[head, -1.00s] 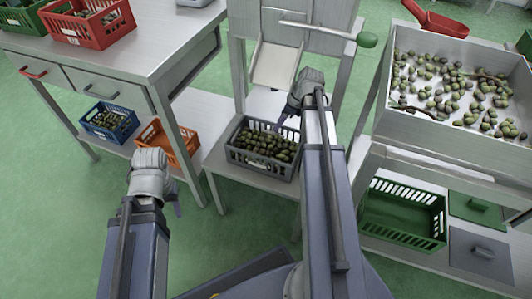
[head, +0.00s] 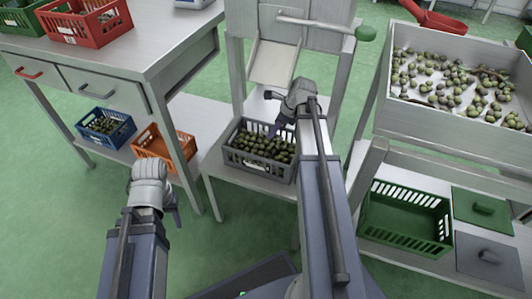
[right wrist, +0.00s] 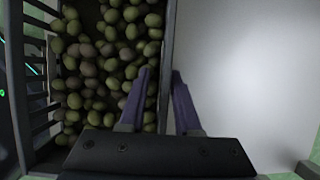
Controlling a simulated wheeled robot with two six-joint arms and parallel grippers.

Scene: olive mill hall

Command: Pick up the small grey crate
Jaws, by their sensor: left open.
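The small grey crate (head: 258,177), full of green and dark olives, stands on the low shelf below the metal chute.
A blue crate (head: 106,127) with olives and an orange crate (head: 164,146) stand on the lower shelf at left. A red crate (head: 87,22) is on the table above. A steel tray of olives (head: 440,120) and a green crate (head: 405,217) are at right. The chute (head: 273,64) is close behind my right gripper.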

